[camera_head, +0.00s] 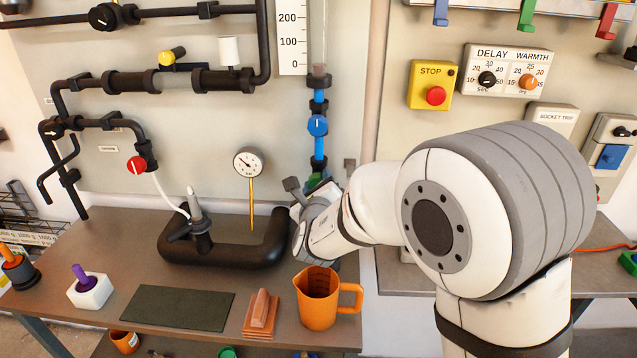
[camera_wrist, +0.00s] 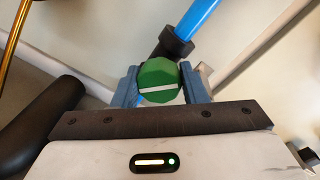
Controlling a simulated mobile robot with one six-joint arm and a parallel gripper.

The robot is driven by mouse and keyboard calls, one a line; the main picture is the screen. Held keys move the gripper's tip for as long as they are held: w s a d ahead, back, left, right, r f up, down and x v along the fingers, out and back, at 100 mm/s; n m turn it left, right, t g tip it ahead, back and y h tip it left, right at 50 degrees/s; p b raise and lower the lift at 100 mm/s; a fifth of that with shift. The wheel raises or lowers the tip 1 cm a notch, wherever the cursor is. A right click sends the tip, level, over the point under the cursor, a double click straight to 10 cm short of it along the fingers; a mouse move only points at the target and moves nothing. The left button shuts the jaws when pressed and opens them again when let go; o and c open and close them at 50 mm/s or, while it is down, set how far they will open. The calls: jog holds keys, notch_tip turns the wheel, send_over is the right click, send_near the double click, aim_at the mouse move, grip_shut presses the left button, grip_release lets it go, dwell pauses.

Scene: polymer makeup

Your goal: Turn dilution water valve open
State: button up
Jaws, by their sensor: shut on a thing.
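A green valve knob (camera_wrist: 158,75) with a white line across it sits at the lower end of a blue pipe (camera_wrist: 196,22) in the wrist view. My gripper (camera_wrist: 161,86) is shut on this knob, one blue-grey finger on each side. The white line runs nearly level in that view, tilted slightly up to the right. In the head view only a bit of green (camera_head: 314,181) shows beside my gripper (camera_head: 318,188), under the blue pipe. No label naming the valve is readable.
A blue valve knob (camera_head: 317,125) is higher on the same pipe. A pressure gauge (camera_head: 249,162) and thick black pipe (camera_head: 225,252) are to the left. An orange jug (camera_head: 316,300) stands below my wrist. A red knob (camera_head: 136,165) is further left.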

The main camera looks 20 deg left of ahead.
jog(key=n+p, duration=0.1)
jog(key=n, duration=0.3)
jog(key=shift+h+p, duration=0.3)
jog(key=shift+p, duration=0.05)
jog(key=shift+f+n+p, duration=0.1)
jog(key=shift+n+p, duration=0.8)
jog(key=shift+n, duration=1)
jog(key=shift+f+h, duration=0.1)
jog(key=shift+h, duration=0.2)
jog(key=o, duration=0.9)
jog(key=shift+o, duration=0.3)
jog(key=b+v, duration=0.1)
jog(key=v, duration=0.6)
jog(key=shift+s, duration=0.4)
jog(key=shift+d, duration=0.1)
